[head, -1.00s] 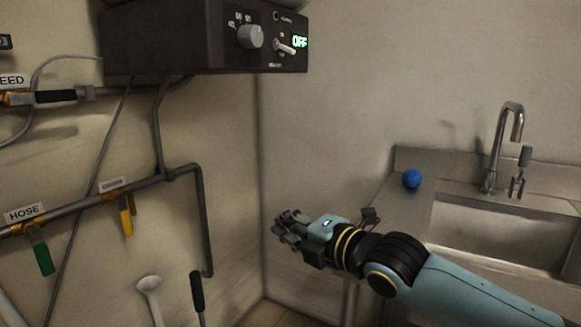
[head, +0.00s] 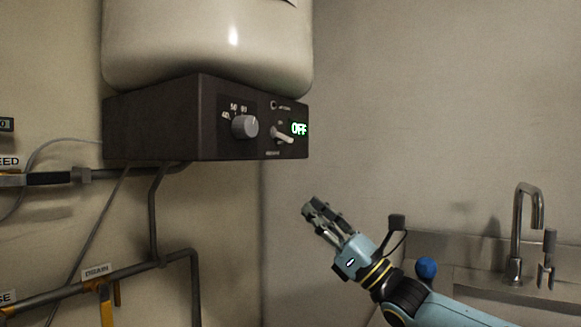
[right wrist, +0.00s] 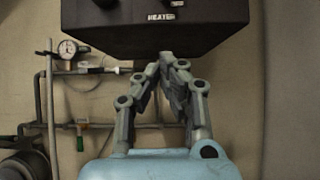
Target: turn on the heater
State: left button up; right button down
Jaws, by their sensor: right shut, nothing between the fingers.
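The heater is a cream tank (head: 205,45) on the wall with a dark control box (head: 155,125) under it. The box's front has a grey round knob (head: 245,127), a light toggle switch (head: 283,136) and a green display (head: 299,129) reading OFF. My right gripper (head: 312,207) is shut and empty, below and slightly right of the box, apart from it. In the right wrist view the shut fingertips (right wrist: 170,58) show in front of the box's underside (right wrist: 160,38), under a HEATER label (right wrist: 161,16). My left gripper is not in view.
Pipes (head: 130,272) with an orange-handled valve (head: 106,303) run along the left wall below the box. The space between gripper and switch looks clear.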

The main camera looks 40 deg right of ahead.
aim_at(284, 137)
jog(key=w+r+p, duration=0.1)
jog(key=w+r, duration=0.1)
jog(key=r, duration=0.1)
jog(key=w+a+r+p, duration=0.1)
jog(key=w+r, duration=0.1)
jog(key=r, duration=0.1)
jog(key=w+a+r, duration=0.1)
jog(key=w+r, duration=0.1)
jog(key=r, duration=0.1)
jog(key=shift+a+r+p, duration=0.2)
jog(key=shift+p, duration=0.2)
jog(key=shift+s+r, duration=0.15)
jog(key=shift+r, duration=0.05)
